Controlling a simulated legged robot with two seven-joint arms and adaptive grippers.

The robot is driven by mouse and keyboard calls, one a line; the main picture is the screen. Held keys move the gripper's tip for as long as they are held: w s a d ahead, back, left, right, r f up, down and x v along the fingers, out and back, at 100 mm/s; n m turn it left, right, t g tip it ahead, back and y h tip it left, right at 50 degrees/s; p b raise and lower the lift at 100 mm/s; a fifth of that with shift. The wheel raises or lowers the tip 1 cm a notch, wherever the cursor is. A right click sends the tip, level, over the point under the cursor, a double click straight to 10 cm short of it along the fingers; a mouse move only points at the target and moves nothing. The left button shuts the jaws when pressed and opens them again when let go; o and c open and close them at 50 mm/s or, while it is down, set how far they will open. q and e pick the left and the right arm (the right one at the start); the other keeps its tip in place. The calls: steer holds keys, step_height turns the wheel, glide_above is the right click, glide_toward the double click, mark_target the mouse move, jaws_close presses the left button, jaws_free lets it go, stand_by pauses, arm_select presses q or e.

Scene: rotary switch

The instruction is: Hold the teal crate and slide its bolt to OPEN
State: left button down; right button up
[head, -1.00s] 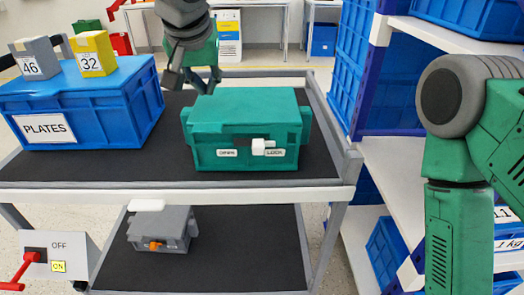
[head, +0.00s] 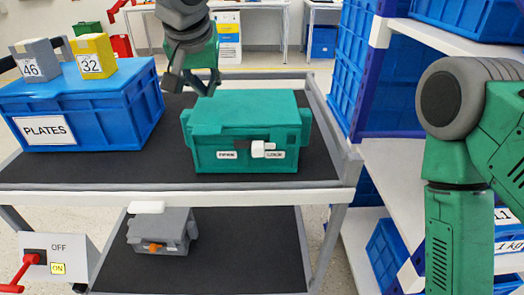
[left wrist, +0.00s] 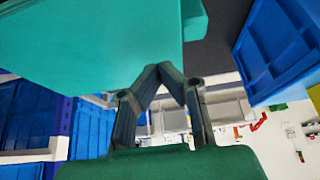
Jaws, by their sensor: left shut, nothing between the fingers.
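The teal crate (head: 235,128) sits on the upper deck of the cart with its lid on. On its front face is a white bolt knob (head: 258,149), between two small labels and close up to the right one. The label text is blurred now. My left gripper (head: 193,92) points down behind the crate's back left corner, its fingers shut and empty. In the left wrist view the fingertips (left wrist: 163,70) meet beneath the crate's teal side (left wrist: 90,40); I cannot tell whether they touch it. My right arm stands at the right; its gripper is out of frame.
A blue PLATES bin (head: 85,105) with a grey block (head: 36,63) and a yellow block (head: 93,56) on top stands left on the cart. A blue-framed shelf (head: 345,75) rises close on the right. Black deck (head: 160,160) is bare around the crate.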

arm_select(q)
steer(key=shift+f, duration=0.45)
arm_select(e)
steer(key=shift+f, duration=0.15)
arm_select(q)
steer(key=shift+f, duration=0.35)
steer(key=shift+f, duration=0.3)
arm_select(e)
steer(key=shift+f, duration=0.1)
stand_by(0.3)
arm_select(q)
steer(key=shift+s, duration=0.1)
arm_select(e)
steer(key=shift+c, duration=0.4)
